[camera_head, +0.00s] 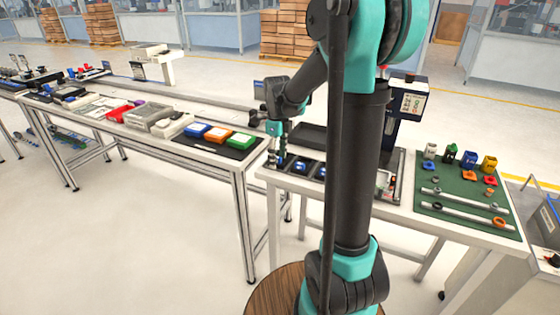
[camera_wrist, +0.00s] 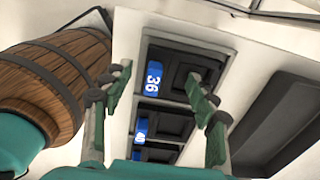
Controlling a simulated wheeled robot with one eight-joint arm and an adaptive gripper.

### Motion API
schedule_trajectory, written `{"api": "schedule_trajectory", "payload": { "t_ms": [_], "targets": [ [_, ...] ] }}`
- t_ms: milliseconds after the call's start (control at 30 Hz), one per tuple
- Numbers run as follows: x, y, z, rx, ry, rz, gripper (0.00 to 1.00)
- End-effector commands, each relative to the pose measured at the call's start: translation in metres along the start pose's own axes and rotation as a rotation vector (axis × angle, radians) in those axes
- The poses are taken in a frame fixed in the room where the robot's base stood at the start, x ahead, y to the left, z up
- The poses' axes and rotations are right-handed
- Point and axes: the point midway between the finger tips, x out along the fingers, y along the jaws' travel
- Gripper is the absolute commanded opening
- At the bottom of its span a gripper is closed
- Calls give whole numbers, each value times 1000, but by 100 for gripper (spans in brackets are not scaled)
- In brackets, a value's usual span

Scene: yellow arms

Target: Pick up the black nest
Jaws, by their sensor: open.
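Black nests lie in a row in the wrist view, each a dark square frame with a blue numbered tag. The nearest to my fingertips is the black nest (camera_wrist: 178,55) tagged 36. A second black nest (camera_wrist: 165,121) sits below it in the picture, and part of a third shows under that. The row also shows in the head view as black nests (camera_head: 301,169) on the right table. My gripper (camera_wrist: 158,82) is open, its two green fingers either side of the row, with nothing between them in grip. In the head view my gripper (camera_head: 279,158) is over the row's left end.
A wooden barrel-like shape (camera_wrist: 50,85) stands left in the wrist view. A dark tray (camera_wrist: 280,120) lies to the right. In the head view, a green mat (camera_head: 460,190) with coloured parts is on the right; the left table (camera_head: 150,145) holds several coloured boxes. My arm hides the right table's middle.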

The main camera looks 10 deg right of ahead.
Motion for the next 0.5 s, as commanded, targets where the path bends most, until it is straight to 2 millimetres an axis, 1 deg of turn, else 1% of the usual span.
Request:
{"api": "schedule_trajectory", "payload": {
  "t_ms": [33,67,500],
  "targets": [
    [0,0,0,0,0,0,58],
    [0,0,0,0,0,0,55],
    [0,0,0,0,0,0,0]
  ]
}}
